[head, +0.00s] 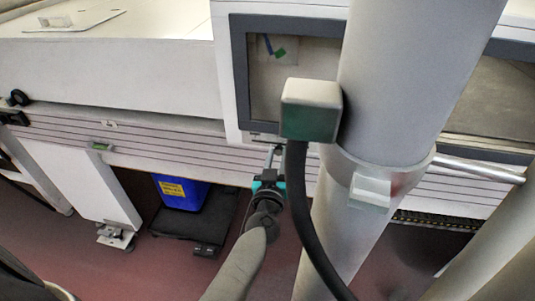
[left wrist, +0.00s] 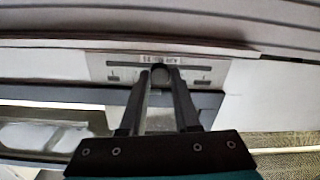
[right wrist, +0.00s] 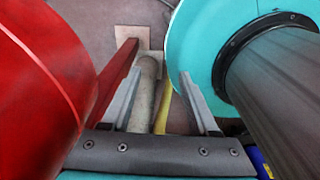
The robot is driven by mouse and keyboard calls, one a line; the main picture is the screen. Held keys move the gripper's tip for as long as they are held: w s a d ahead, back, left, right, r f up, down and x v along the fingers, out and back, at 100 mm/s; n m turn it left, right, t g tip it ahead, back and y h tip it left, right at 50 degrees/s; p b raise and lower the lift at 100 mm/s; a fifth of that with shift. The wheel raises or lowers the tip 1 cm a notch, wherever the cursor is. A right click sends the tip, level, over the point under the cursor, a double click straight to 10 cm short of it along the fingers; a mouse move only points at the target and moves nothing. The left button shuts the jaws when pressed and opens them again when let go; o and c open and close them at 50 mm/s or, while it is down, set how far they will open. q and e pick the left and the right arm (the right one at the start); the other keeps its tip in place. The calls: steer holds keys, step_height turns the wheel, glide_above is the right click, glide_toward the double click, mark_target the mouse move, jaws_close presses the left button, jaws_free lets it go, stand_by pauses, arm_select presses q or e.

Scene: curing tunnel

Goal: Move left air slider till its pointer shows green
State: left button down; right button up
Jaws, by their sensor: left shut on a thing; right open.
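The left air slider is a pale plate (left wrist: 205,72) with a dark horizontal slot, a small printed label and a dark round knob (left wrist: 158,72) at about the middle of the slot. My left gripper (left wrist: 160,75) is shut on that knob. In the head view my left gripper (head: 273,152) reaches up to the machine's lower edge, and the knob is too small to make out. Behind the window above it, a small pale gauge (head: 277,49) shows a dark blue mark and a green patch; its exact reading is unclear. My right gripper (right wrist: 157,85) is open and empty.
A thick grey column (head: 410,80) and a black hose (head: 300,200) stand just right of my left gripper. A metal rail (head: 480,170) runs right of the column. A blue bin (head: 183,194) with a yellow label stands below. A red rounded body (right wrist: 45,80) is close beside my right gripper.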

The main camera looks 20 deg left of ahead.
arm_select(q)
steer(key=c, duration=0.6)
jaws_free()
steer(key=v, duration=0.5)
steer(key=p+v, duration=0.1)
steer(key=v, duration=0.4)
steer(key=p+v, duration=0.1)
steer(key=v, duration=0.5)
steer(key=shift+a+r, duration=0.1)
steer(key=shift+r, duration=0.15)
